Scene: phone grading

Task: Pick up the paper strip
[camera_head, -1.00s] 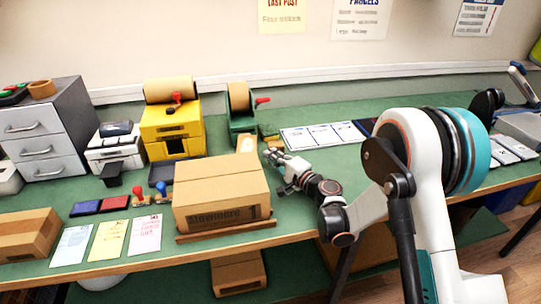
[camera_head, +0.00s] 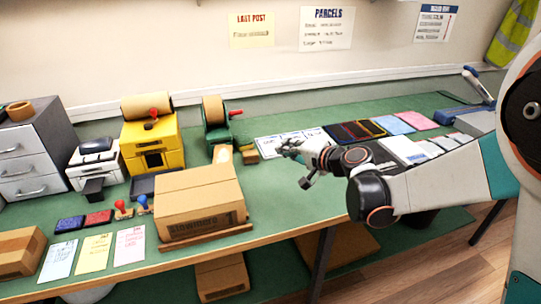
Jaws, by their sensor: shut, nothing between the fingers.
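A tan paper strip (camera_head: 223,155) shows at the front of the green tape dispenser (camera_head: 216,130), just behind the cardboard box. Its lower end is hidden by the box, and I cannot tell if it is still joined to the tan roll above. My gripper (camera_head: 284,148) is shut and empty. It points left, over or near the white cards to the right of the strip, clearly apart from it. The fingertips are small in this view.
The labelled cardboard box (camera_head: 200,205) stands on the green bench in front of the dispenser. A yellow machine (camera_head: 150,145) is to the left. A small brown block (camera_head: 250,157) lies between strip and gripper. Black, blue and pink panels lie to the right.

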